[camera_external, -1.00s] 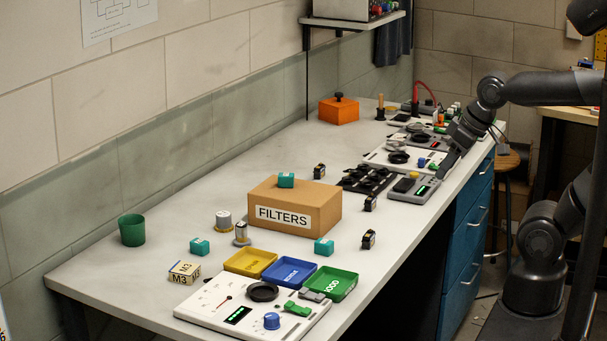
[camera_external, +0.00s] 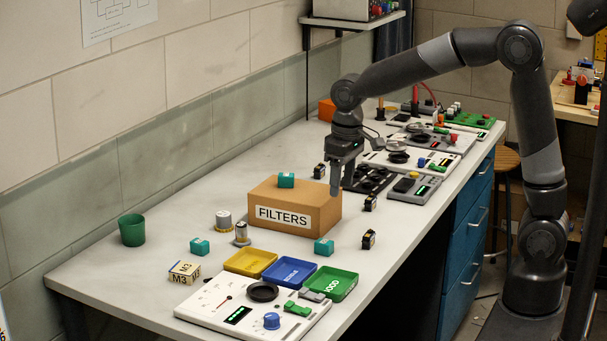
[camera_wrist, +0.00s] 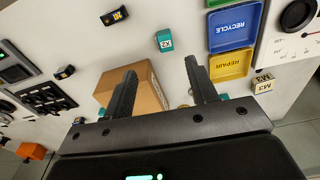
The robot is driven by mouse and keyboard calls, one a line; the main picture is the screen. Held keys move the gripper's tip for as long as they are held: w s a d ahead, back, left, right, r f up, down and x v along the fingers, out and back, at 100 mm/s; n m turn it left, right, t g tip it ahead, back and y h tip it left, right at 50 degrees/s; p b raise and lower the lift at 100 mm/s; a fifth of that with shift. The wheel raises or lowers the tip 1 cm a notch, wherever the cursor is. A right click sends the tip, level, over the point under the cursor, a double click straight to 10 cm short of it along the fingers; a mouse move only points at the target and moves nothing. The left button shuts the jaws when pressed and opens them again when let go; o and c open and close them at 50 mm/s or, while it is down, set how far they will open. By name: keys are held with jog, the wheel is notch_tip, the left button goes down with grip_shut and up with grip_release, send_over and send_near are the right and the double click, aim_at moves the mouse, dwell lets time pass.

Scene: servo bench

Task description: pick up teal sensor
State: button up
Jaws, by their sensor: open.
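My gripper (camera_external: 342,186) is open and empty, pointing down by the box's right end. In the wrist view, my gripper's fingers (camera_wrist: 161,68) stand apart with the box (camera_wrist: 151,90) beyond them. One teal sensor (camera_wrist: 164,41) lies clear beyond the fingertips.
Yellow (camera_external: 250,262), blue (camera_external: 290,273) and green (camera_external: 331,284) trays lie at the front by a white panel (camera_external: 205,309). A green cup (camera_external: 132,230) stands at left. Small black parts (camera_external: 369,239) sit along the right edge. The table's left middle is clear.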

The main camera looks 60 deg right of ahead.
jog(key=w+a+f, duration=0.1)
jog(key=w+f, duration=0.3)
send_over(324, 242)
jog(key=shift+g, duration=0.4)
notch_tip(324, 242, down, 6)
jog(key=shift+a+r, duration=0.15)
jog(key=shift+r, duration=0.05)
jog(key=shift+d+f, duration=0.15)
jog(key=shift+f, duration=1.2)
jog(key=shift+d+f, duration=0.1)
jog(key=shift+f, duration=1.25)
jog(key=shift+c, duration=0.4)
jog(key=c, duration=1)
jog(key=shift+r, duration=0.15)
